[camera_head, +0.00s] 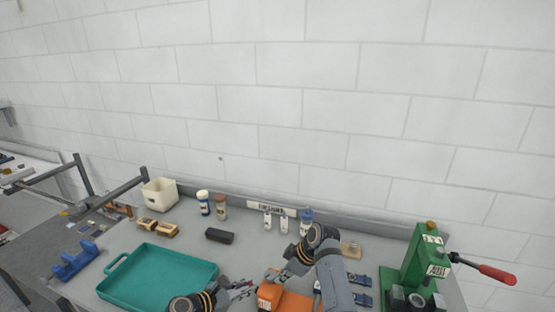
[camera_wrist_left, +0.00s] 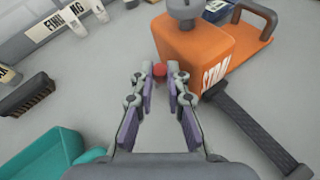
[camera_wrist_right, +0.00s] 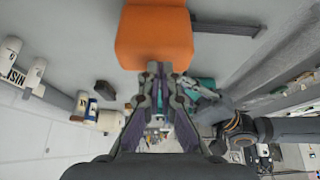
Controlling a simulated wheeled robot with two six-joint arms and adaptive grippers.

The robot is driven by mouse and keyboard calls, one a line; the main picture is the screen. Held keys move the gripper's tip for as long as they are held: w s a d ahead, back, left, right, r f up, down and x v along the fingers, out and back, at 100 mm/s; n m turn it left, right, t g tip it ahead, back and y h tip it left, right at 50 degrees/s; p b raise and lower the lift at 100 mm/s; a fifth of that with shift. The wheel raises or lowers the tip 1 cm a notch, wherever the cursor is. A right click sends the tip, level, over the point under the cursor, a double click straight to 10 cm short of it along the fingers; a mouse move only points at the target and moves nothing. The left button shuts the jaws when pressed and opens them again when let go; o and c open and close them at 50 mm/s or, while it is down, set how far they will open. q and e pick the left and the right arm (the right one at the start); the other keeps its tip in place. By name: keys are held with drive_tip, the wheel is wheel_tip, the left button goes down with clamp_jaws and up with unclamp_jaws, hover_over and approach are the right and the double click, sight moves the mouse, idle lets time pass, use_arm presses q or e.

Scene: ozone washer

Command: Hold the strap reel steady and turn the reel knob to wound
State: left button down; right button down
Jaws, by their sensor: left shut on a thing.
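The strap reel is an orange block (camera_head: 270,296) with a partly readable label, on the bench at the front centre. It also shows in the left wrist view (camera_wrist_left: 195,50) and the right wrist view (camera_wrist_right: 155,38). Its grey knob (camera_wrist_left: 185,10) stands on top, cut by the picture edge. A dark strap (camera_wrist_left: 255,130) runs from its side. My left gripper (camera_wrist_left: 161,72) is shut on a small red part (camera_wrist_left: 159,69) by the reel's corner. My right gripper (camera_head: 293,262) is above and behind the reel; its fingertips (camera_wrist_right: 159,70) are close together, with their hold unclear.
A teal tray (camera_head: 205,268) lies left of the reel, with a blue holder (camera_head: 75,260) beyond. A dark brush (camera_head: 219,236), bottles (camera_head: 221,206) and a cream bin (camera_head: 160,193) stand behind. A green press (camera_head: 425,255) with a red-handled lever stands at the right.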

drive_tip(key=shift+s+a, duration=0.15)
drive_tip(key=shift+a, duration=0.1)
idle(0.4)
drive_tip(key=shift+s+d, duration=0.2)
drive_tip(key=shift+d, duration=0.15)
wheel_tip(320, 180, up, 6)
idle(0.4)
wheel_tip(320, 180, down, 6)
drive_tip(key=w, duration=0.3)
drive_tip(key=shift+d, duration=0.45)
drive_tip(key=shift+s+a, duration=0.1)
drive_tip(key=shift+a, duration=0.25)
idle(0.8)
